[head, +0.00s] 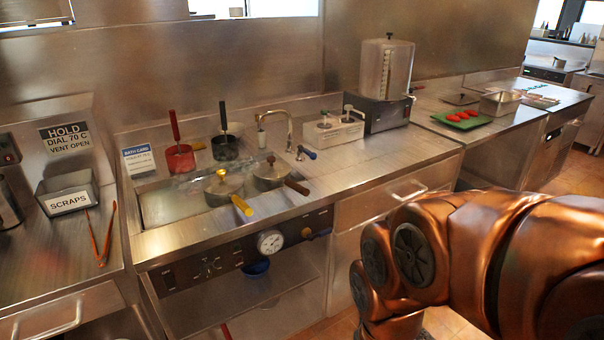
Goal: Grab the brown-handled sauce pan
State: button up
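The brown-handled sauce pan (270,178) sits in the sunken bath well of the steel counter, at the right of a yellow-handled pan (222,189). It has a metal lid with a small knob, and its brown handle points toward the front right, over the counter edge. A red pot (180,158) and a black pot (225,147), each with an upright handle, stand behind. My copper arm fills the lower right. My gripper is out of view, so its state and its distance from the pan do not show.
A tap (289,130) rises behind the pan. A white-topped pump box (334,133) and a dispenser (386,85) stand farther right. Tongs (101,238) and a scraps bin (68,192) are at left. The counter right of the pan is clear.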

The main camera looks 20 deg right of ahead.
aim_at(264, 185)
jog(key=z, duration=0.05)
jog(key=i, duration=0.55)
jog(key=u, duration=0.1)
jog(key=k, duration=1.3)
jog(key=u, duration=0.6)
jog(key=i, duration=1.6)
jog(key=z, duration=0.55)
